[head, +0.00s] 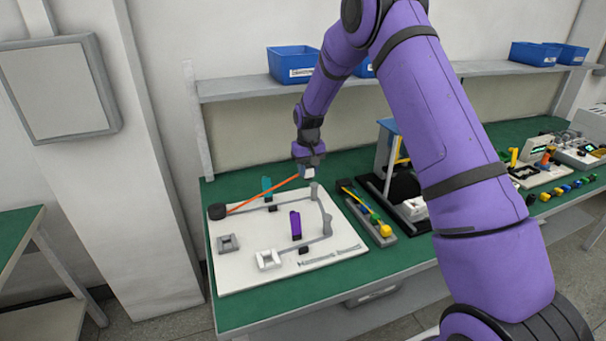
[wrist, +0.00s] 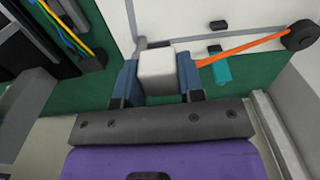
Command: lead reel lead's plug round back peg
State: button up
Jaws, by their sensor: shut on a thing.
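My gripper (head: 307,166) is shut on the pale plug (wrist: 157,68), with one blue finger on each side of it. It is held above the back edge of the white board (head: 235,268). The orange lead (head: 262,195) runs straight from the black reel (head: 217,212), at the board's back left corner, to the plug. The back peg (head: 314,191), a short grey post, stands just below and slightly right of the gripper in the head view. In the wrist view the plug hides part of the area around the peg. I cannot tell whether the lead touches the peg.
A second grey post (head: 327,224) stands nearer the front. A purple piece (head: 295,225), a teal piece (head: 267,185) and a white block (head: 268,259) are on the board. A tray with yellow and blue parts (head: 368,212) lies to the right. A shelf (head: 240,88) runs behind.

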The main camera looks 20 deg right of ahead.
jog(key=w+d, duration=1.1)
jog(key=d, duration=0.2)
jog(key=shift+w+d, duration=0.25)
jog(key=shift+d, duration=0.15)
jog(key=shift+f, duration=0.1)
jog(key=shift+f, duration=5.35)
jog(key=shift+s, duration=0.15)
jog(key=shift+s+d, duration=0.1)
jog(key=shift+s, duration=3.4)
jog(key=shift+s, duration=0.1)
